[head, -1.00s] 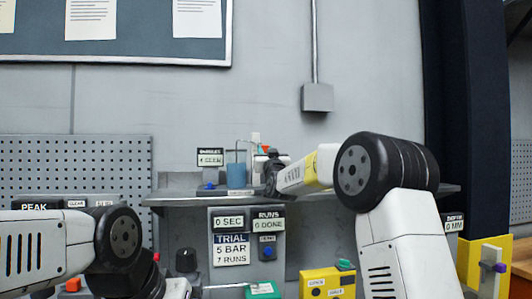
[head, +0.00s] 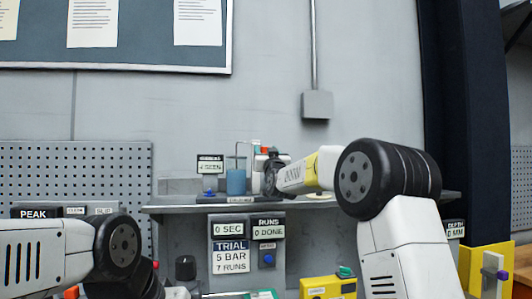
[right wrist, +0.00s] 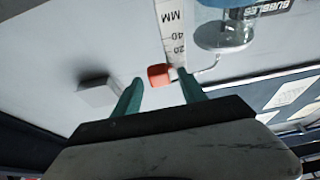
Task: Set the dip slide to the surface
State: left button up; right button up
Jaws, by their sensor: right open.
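A small orange-red block (right wrist: 160,75) sits against a white scale strip (right wrist: 175,38) marked in MM in the right wrist view. In the head view the orange-red block (head: 265,149) shows small above my right gripper (head: 268,163), beside the blue vessel (head: 236,181). My right gripper also fills the lower right wrist view (right wrist: 160,92). Its teal fingers are open, one on each side of the block. Contact cannot be told. My left gripper is out of sight; only its arm shows.
The shelf (head: 180,208) holds the vessel and a small sign (head: 210,164). Below it hang a trial panel (head: 230,245) and a runs counter (head: 268,230). A yellow box (head: 327,287) stands lower. A yellow stand with a purple knob (head: 501,275) is at the far right.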

jog(key=v, duration=0.7)
jog(key=shift+s, duration=0.35)
jog(key=s+d+f+g, duration=0.4)
jog(key=s+f, duration=0.6)
jog(key=s, duration=0.3)
jog(key=s+d+f+m+g+h, duration=0.1)
jog(key=s+d+f+g, duration=0.3)
jog(key=s+f, duration=0.6)
jog(key=s+d+f+g+h, duration=0.1)
jog(key=s+d+f+g, duration=0.4)
jog(key=s, duration=1.3)
notch_tip(320, 180, down, 5)
jog(key=g, duration=0.3)
jog(key=shift+m, duration=0.3)
jog(key=shift+s+r, duration=0.1)
jog(key=shift+r, duration=0.05)
